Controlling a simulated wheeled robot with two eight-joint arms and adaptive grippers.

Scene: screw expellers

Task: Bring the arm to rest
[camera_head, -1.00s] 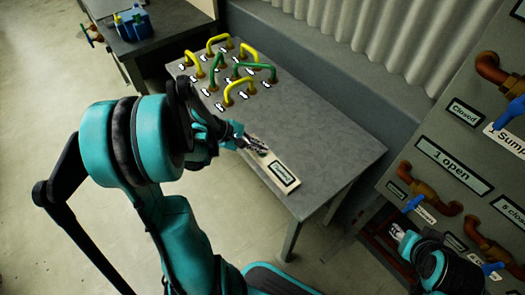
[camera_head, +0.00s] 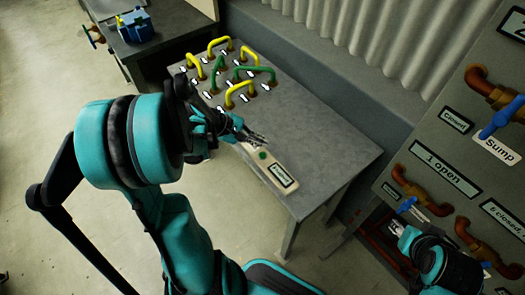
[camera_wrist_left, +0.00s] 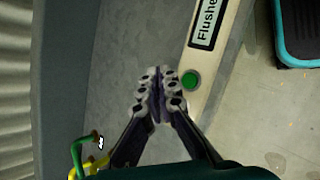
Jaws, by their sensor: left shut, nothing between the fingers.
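My left gripper (camera_head: 253,136) is over the grey table in the head view, at the far end of the white strip. Its fingers are shut with nothing between them, and they also show shut in the left wrist view (camera_wrist_left: 158,82). A green button (camera_head: 262,155) on the strip (camera_head: 271,164) lies just beside the fingertips; it shows in the left wrist view (camera_wrist_left: 191,79) to the right of them, apart in the picture. My right gripper (camera_head: 397,229) is at the lower right by the valve panel, small and partly hidden by its own arm.
Several yellow and green bent pipes (camera_head: 254,73) stand on the far part of the table (camera_head: 320,140). A valve panel (camera_head: 440,130) with blue handles rises at the right. A blue item (camera_head: 135,26) sits on another bench at the back left. Floor at the left is clear.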

